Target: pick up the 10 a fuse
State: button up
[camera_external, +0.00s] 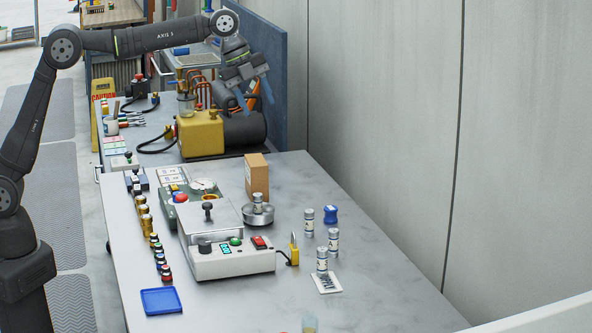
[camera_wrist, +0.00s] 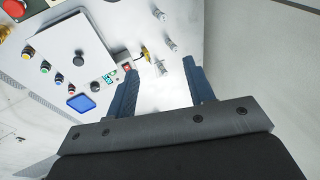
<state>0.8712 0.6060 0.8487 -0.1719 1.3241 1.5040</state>
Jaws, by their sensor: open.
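Several small silver cylinders with pale labels, which look like fuses, stand on the grey bench: one at the back (camera_external: 309,222), one to its right (camera_external: 333,242), and one in front (camera_external: 322,262) by a small printed card (camera_external: 326,283). Another (camera_external: 258,203) stands in a round metal dish (camera_external: 258,216). Their ratings are too small to read, so I cannot tell which is the 10 A fuse. My gripper (camera_external: 256,98) is open and empty, high above the far end of the bench. In the wrist view, cylinders show ahead of and between my blue fingers (camera_wrist: 160,66).
A cardboard box (camera_external: 257,176) and a blue item (camera_external: 331,215) are behind. A blue tray (camera_external: 161,301) lies front left. The bench's right side is clear; a wall runs beyond.

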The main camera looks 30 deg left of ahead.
jog(key=w+d+f+n, duration=0.1)
jog(key=d+f+n, duration=0.2)
jog(key=f+n, duration=0.3)
jog(key=w+d+f+n, duration=0.1)
jog(key=d+f+n, duration=0.2)
jog(key=f+n, duration=0.35)
jog(key=m, duration=0.2)
send_near(309, 236)
jog(key=shift+w+d+n, duration=0.25)
jog(key=shift+w+d, duration=0.3)
jog(key=shift+w, duration=0.15)
jog(key=shift+x, duration=2.7)
jog(key=shift+w, duration=0.1)
grip_shut()
jog(key=shift+r, duration=0.15)
